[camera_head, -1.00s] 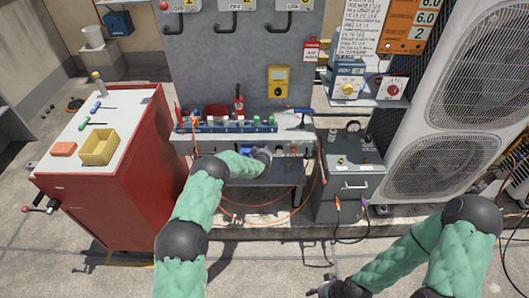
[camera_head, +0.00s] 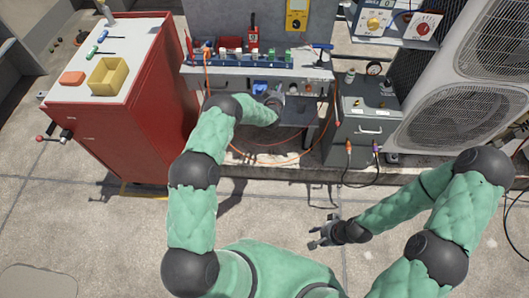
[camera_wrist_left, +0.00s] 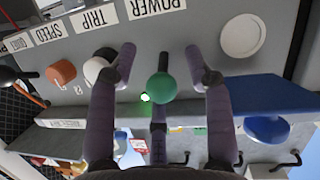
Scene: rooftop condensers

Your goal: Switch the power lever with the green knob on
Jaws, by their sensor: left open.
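The green knob (camera_wrist_left: 161,87) shows in the left wrist view, below the upside-down POWER label (camera_wrist_left: 157,6) on a grey panel (camera_wrist_left: 200,30). My left gripper (camera_wrist_left: 160,62) is open, its fingers on both sides of the knob; I cannot tell whether they touch it. A small green light (camera_wrist_left: 145,97) glows beside the knob. In the head view my left gripper (camera_head: 272,104) is at the bench's front, mostly hidden. My right gripper (camera_head: 322,232) is open and empty over the floor.
A white knob (camera_wrist_left: 97,70) and an orange knob (camera_wrist_left: 61,72) sit left of the green knob, a blue part (camera_wrist_left: 265,95) right. A red cabinet (camera_head: 130,120), a grey cabinet (camera_head: 365,130) and condenser units (camera_head: 460,115) flank the bench. Cables hang below it.

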